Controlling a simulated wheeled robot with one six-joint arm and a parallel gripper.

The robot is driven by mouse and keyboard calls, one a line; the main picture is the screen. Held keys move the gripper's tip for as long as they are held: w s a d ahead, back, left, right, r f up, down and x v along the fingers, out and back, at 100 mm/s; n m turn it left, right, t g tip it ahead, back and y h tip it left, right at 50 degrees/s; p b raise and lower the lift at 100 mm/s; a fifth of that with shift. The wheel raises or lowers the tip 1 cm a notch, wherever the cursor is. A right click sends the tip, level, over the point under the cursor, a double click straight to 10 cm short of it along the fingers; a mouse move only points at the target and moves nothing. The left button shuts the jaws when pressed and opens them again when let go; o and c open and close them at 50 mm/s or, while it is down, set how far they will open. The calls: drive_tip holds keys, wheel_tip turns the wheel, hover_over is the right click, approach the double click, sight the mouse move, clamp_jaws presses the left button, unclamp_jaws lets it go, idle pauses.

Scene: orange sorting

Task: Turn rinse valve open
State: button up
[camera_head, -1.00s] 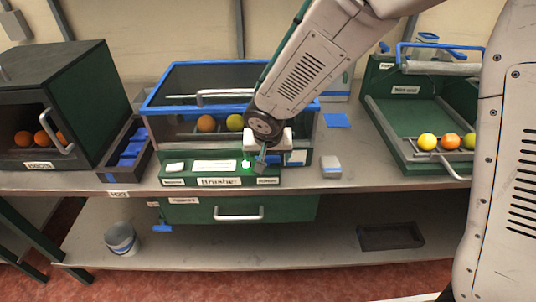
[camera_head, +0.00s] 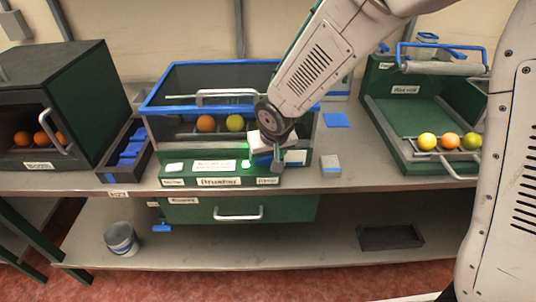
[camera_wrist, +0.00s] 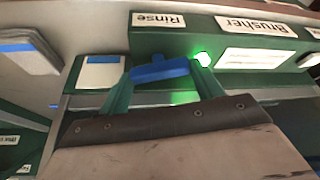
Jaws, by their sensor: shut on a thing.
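The rinse valve shows as a blue handle (camera_wrist: 160,71) in the wrist view, between the green fingers of my gripper (camera_wrist: 163,80). It is at the front panel, near the upside-down "Rinse" label (camera_wrist: 158,20). My gripper is shut on the handle. In the head view my gripper (camera_head: 276,158) is tilted at the right front of the brusher (camera_head: 205,182), and it hides the handle there. A green light (camera_head: 246,164) glows just left of my gripper and also shows in the wrist view (camera_wrist: 203,59).
Two fruits (camera_head: 206,124) sit inside the brusher's blue-rimmed box. A grey block (camera_head: 331,164) stands on the bench to the right. A green tray unit (camera_head: 400,112) with several fruits stands further right, a dark oven-like box (camera_head: 75,90) at left. The bench edge runs below.

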drive_tip(key=shift+n+y, duration=0.4)
drive_tip(key=shift+n, duration=0.7)
drive_tip(key=o, duration=1)
drive_tip(key=shift+w+d+r, duration=0.1)
